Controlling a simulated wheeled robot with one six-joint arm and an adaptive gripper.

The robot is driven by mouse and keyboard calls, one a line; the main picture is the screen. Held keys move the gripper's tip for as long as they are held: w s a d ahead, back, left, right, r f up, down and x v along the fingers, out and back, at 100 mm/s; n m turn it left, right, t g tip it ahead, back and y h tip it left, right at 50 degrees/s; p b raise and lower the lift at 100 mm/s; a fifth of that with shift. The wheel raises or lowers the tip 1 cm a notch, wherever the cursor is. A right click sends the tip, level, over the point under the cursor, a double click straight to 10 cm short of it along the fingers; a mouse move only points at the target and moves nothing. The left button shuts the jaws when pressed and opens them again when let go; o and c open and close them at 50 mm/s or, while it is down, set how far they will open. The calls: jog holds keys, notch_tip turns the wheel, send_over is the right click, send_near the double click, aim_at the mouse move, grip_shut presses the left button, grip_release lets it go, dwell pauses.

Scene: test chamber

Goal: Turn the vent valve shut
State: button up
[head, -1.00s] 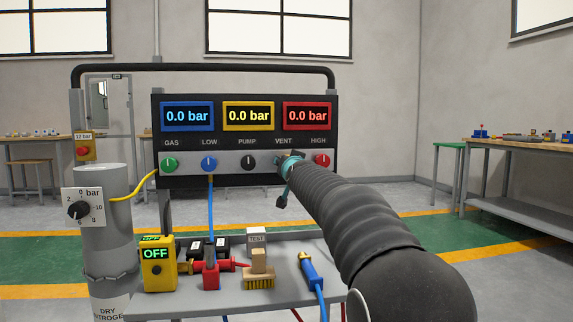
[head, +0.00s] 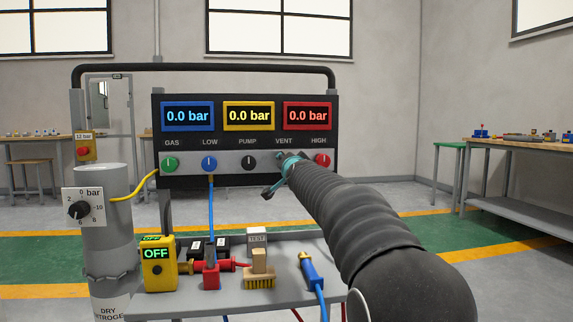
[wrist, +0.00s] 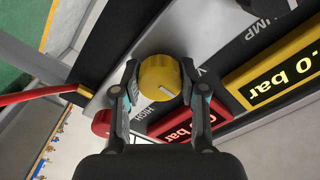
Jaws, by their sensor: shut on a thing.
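The vent valve is a round yellow knob (wrist: 158,72) on the grey strip of the panel, with a white pointer line on its face. In the wrist view it sits between the two fingers of my gripper (wrist: 159,80), which is shut on its sides. In the head view my gripper (head: 287,165) is at the panel under the VENT label (head: 284,141) and hides the knob. The panel (head: 245,183) has blue, yellow and red displays, all reading 0.0 bar.
The red HIGH knob (head: 322,160) is close to the right of my gripper, and the black PUMP knob (head: 248,162) is to the left. A blue hose (head: 211,205) hangs from the LOW knob (head: 209,162). Below, a grey shelf (head: 225,302) holds several tools.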

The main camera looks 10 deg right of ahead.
jog(key=o, duration=1.1)
jog(key=shift+o, duration=0.2)
jog(key=shift+s, duration=0.25)
jog(key=s, duration=0.7)
jog(key=s+f+n+g+p, duration=0.2)
jog(key=s+f, duration=0.6)
jog(key=s, duration=0.7)
jog(key=s+f+n+g+p, duration=0.2)
jog(key=s+f+n+g, duration=0.2)
jog(key=s+f, duration=0.5)
jog(key=s+f+n+g+p, duration=0.1)
jog(key=s+f+n+g, duration=0.2)
jog(key=s, duration=1.8)
notch_tip(320, 180, down, 6)
jog(key=g, duration=0.3)
jog(key=shift+s+p, duration=0.3)
jog(key=shift+p, duration=0.1)
